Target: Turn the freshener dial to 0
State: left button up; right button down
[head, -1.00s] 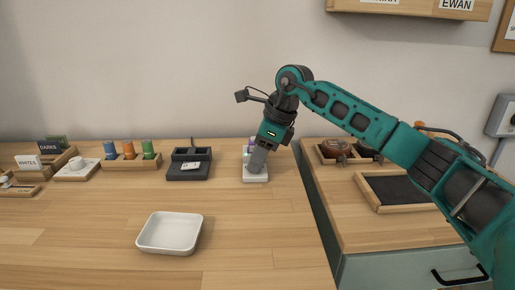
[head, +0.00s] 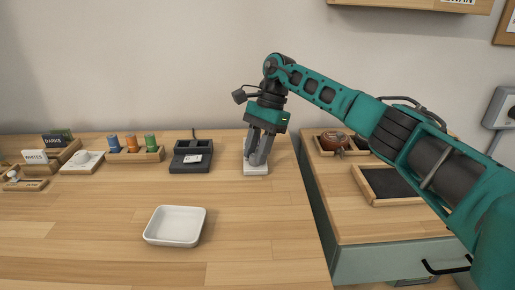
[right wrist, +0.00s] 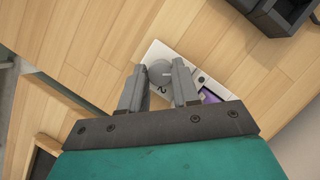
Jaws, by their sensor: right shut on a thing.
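The freshener is a small white unit with a flat base (head: 256,170) at the back right of the wooden counter. Its base also shows in the right wrist view (right wrist: 153,53), with a purple part at one end and a printed "2" near the dial. The dial is a grey round knob (right wrist: 160,73). My right gripper (right wrist: 160,69) points down over the unit and is shut on the dial, one finger on each side. In the head view my right gripper (head: 257,161) hides the dial. My left gripper is not in view.
A black device (head: 191,157) stands left of the freshener, then a wooden rack (head: 137,157) with coloured rolls. A white tray (head: 175,226) lies in front. A lower cabinet with a framed dark panel (head: 388,184) is at right. The counter's middle is clear.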

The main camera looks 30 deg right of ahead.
jog(key=n, duration=0.2)
jog(key=n+g+h, duration=0.1)
jog(key=n, duration=0.1)
jog(key=shift+w+a+n, duration=0.1)
jog(key=shift+w+n, duration=0.05)
jog(key=shift+n, duration=0.15)
jog(key=shift+g, duration=0.3)
jog(key=c, duration=1.1)
grip_release()
notch_tip(320, 180, up, 20)
jog(key=p, duration=0.7)
jog(key=shift+p, duration=0.3)
